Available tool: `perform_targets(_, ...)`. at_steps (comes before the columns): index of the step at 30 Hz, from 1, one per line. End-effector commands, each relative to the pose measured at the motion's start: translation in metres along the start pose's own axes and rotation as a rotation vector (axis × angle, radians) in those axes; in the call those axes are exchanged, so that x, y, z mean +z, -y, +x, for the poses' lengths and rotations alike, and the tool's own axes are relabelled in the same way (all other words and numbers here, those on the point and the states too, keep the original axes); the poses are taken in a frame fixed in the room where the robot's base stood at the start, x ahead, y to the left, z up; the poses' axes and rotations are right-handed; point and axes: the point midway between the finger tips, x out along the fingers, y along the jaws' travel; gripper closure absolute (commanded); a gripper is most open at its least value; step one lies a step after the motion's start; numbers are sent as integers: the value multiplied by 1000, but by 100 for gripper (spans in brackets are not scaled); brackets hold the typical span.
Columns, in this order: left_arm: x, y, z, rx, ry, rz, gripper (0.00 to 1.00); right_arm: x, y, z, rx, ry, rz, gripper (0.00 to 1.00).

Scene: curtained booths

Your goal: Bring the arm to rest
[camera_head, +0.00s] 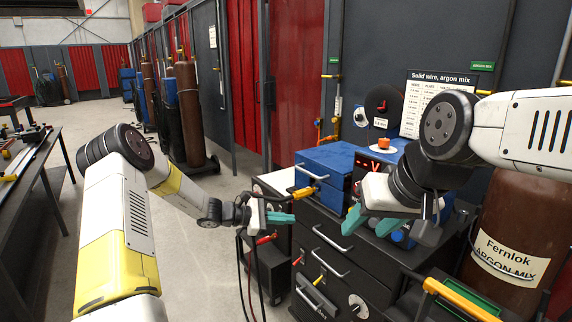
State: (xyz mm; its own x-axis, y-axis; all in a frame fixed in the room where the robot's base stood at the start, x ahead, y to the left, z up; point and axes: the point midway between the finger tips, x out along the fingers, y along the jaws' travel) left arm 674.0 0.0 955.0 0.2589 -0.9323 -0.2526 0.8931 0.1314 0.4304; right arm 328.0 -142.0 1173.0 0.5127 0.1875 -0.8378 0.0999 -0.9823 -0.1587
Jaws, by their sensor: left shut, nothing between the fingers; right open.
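My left arm (115,225), white and yellow, rises from the lower left and bends to the right at its dark elbow joint. Its gripper (281,217) has teal fingers closed together with nothing between them, held out in front of the dark cabinet. My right arm (530,130) comes in from the right edge. Its gripper (371,222) points down with its teal fingers apart and empty, in front of the blue welding machine. Whether the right fingertips touch anything beneath them is unclear.
The blue welding machine (325,160) sits on a dark drawer cabinet (335,255). A brown gas cylinder (510,215) stands at the right. Dark cables hang beneath my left gripper. A workbench (30,160) runs along the left. Grey floor (205,270) is clear between.

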Motion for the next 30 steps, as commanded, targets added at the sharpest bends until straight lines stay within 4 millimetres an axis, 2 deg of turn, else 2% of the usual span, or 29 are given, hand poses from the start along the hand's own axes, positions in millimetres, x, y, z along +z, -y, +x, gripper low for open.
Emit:
perform_targets(1,25,5,-6,-62,-34,91,100,0,0,0,0,0,0,50)
perform_targets(3,51,16,-16,-142,-78,203,100,0,0,0,0,0,0,50)
perform_targets(8,104,41,-45,-309,-185,450,100,0,0,0,0,0,0,50)
perform_targets(15,172,82,-103,-519,-351,801,100,0,0,0,0,0,0,50)
perform_targets(24,235,135,-188,-707,-569,1200,100,0,0,0,0,0,0,50)
perform_targets(30,260,170,-240,-783,-706,1428,100,0,0,0,0,0,0,50)
